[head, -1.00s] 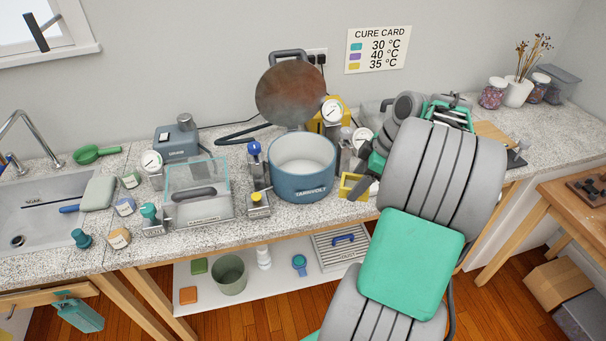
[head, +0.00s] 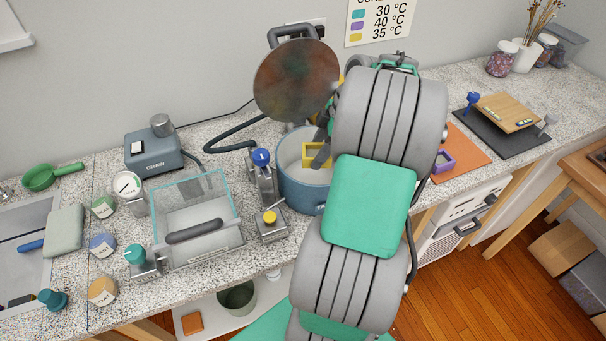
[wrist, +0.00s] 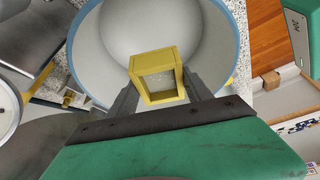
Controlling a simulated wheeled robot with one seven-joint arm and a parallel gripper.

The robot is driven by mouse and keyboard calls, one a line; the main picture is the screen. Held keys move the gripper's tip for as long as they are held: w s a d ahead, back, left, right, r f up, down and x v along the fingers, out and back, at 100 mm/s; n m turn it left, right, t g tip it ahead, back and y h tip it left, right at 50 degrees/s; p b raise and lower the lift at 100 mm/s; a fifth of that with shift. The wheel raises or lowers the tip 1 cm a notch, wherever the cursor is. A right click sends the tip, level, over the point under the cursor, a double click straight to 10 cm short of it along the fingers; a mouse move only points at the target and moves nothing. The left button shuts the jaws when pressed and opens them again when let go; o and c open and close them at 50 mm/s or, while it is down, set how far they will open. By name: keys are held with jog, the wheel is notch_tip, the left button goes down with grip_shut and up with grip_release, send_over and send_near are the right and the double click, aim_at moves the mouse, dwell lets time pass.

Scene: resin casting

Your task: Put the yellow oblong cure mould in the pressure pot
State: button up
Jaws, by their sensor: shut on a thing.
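The yellow oblong cure mould (head: 317,152) is a small open-centred yellow frame. My gripper (wrist: 157,92) is shut on the mould (wrist: 155,72), with one dark finger on each side of it in the wrist view. The pressure pot (head: 301,185) is a blue round pot with a pale inside, its lid (head: 296,80) raised and tilted back behind it. In the wrist view the mould shows over the pot's pale inside, within the blue rim (wrist: 239,45). I cannot tell how far above the pot floor it is. My arm hides the pot's right side in the head view.
A clear box with a grey handle (head: 194,231) and a yellow-knobbed valve (head: 270,222) stand left of the pot. A purple mould (head: 443,161) lies on an orange mat (head: 468,152) to the right. The cure card (head: 380,18) hangs behind.

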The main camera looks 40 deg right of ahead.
aim_at(316, 183)
notch_tip(316, 183, down, 11)
jog(key=shift+w+r+p, duration=0.1)
jog(key=shift+r+p, duration=0.1)
jog(key=shift+p, duration=0.2)
jog(key=o, duration=1.5)
jog(key=v, duration=1.2)
jog(key=shift+d+r+b, duration=0.1)
jog(key=shift+r+b, duration=0.1)
jog(key=shift+b, duration=0.2)
